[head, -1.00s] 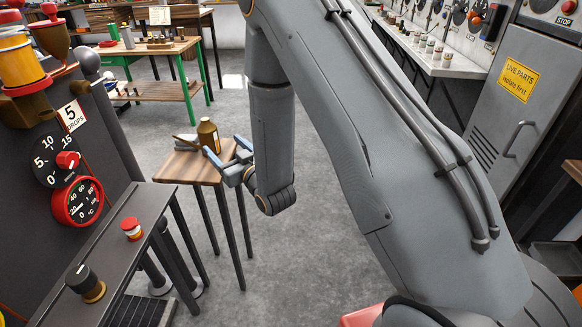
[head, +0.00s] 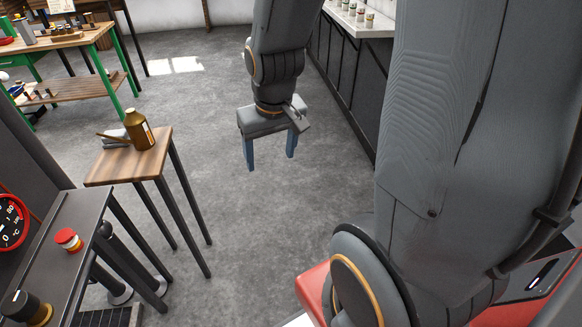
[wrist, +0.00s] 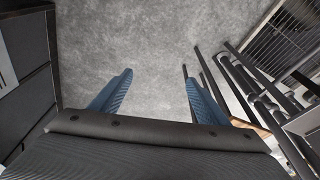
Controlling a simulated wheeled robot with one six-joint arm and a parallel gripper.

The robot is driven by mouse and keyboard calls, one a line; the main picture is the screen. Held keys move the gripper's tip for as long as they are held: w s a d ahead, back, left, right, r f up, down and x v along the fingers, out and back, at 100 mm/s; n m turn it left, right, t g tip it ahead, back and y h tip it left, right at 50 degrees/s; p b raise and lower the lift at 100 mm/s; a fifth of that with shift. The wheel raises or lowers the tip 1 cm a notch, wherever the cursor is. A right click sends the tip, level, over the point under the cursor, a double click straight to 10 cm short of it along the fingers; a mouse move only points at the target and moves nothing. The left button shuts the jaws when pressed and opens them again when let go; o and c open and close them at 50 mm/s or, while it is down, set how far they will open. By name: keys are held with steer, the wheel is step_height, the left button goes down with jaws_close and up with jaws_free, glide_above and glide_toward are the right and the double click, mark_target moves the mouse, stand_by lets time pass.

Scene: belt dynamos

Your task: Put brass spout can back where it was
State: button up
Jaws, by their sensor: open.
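A grey item with a wooden handle (head: 116,138) lies beside the can. A dark machine bench (head: 75,215) with a red button (head: 68,239) stands at lower left. A green-legged workbench (head: 75,40) is at the back left. The middle floor is clear.

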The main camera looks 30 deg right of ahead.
steer(key=s+r+g, duration=0.2)
steer(key=s, duration=0.6)
steer(key=shift+s+d+m+g, duration=0.25)
steer(key=shift+s+m+g, duration=0.05)
steer(key=shift+m, duration=0.1)
steer(key=shift+r, duration=0.15)
steer(key=shift+n, duration=0.8)
steer(key=a+p, duration=0.1)
steer(key=a+r+p, duration=0.2)
steer(key=a, duration=0.1)
steer(key=shift+s+a+p, duration=0.1)
steer(key=shift+p, duration=0.25)
